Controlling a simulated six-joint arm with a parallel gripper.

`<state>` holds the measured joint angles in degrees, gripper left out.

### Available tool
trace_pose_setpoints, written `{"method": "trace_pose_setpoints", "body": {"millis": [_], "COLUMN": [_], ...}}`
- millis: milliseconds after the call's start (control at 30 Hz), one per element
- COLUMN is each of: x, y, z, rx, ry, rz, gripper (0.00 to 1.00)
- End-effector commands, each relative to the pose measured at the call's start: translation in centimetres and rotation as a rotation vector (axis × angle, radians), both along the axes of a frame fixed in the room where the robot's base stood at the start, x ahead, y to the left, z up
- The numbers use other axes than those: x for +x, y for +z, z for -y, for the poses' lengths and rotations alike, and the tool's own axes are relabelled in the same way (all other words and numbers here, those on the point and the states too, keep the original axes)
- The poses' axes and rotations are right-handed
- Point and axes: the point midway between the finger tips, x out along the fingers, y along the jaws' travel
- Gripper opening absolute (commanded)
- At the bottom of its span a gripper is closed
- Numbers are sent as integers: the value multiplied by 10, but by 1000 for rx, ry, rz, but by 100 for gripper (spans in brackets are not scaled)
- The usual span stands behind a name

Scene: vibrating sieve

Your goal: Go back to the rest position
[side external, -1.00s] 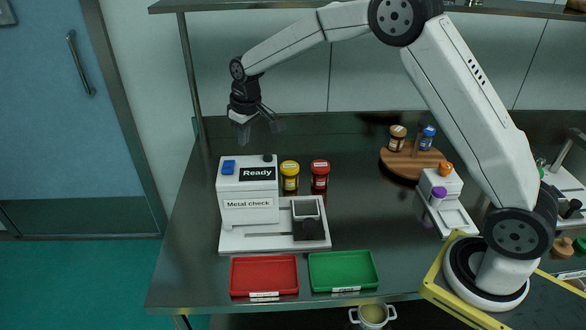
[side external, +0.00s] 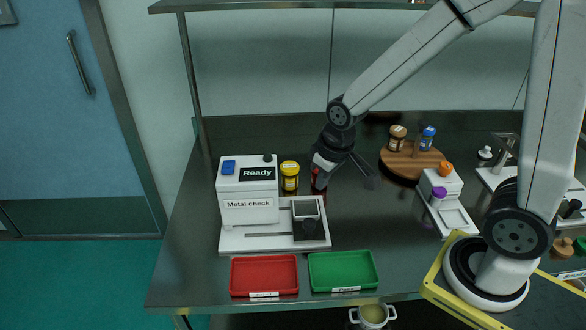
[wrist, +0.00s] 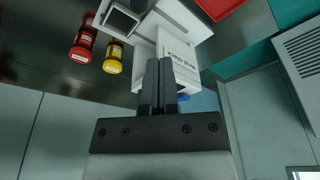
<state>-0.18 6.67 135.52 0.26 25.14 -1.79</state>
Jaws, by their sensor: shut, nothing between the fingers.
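My gripper (side external: 322,182) is in the air above the steel table, to the right of the metal check machine (side external: 249,203), and hides most of the red-lidded jar (side external: 314,172) in the side view. In the wrist view my gripper (wrist: 157,70) has its two fingers together with nothing between them. The metal check machine (wrist: 175,52) lies beyond the fingertips there. Its label reads "Ready" in the side view.
A yellow-lidded jar (side external: 290,177) stands beside the machine. A red tray (side external: 264,289) and a green tray (side external: 343,285) lie at the front edge. A round wooden board (side external: 398,168) with bottles and a white device (side external: 441,185) are to the right. A shelf runs overhead.

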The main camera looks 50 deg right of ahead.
Motion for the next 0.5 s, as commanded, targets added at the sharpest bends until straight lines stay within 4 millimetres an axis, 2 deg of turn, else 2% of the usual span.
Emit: {"method": "trace_pose_setpoints", "body": {"millis": [100,200,333,500], "x": [-27,-43,-53,-56], "y": [-5,-8,-11,-12], "z": [1,1,2,2], "rx": [1,2,4,4], "ry": [-14,-23,-30,-31], "rz": [6,8,11,11], "gripper": [0,0,0,0]}}
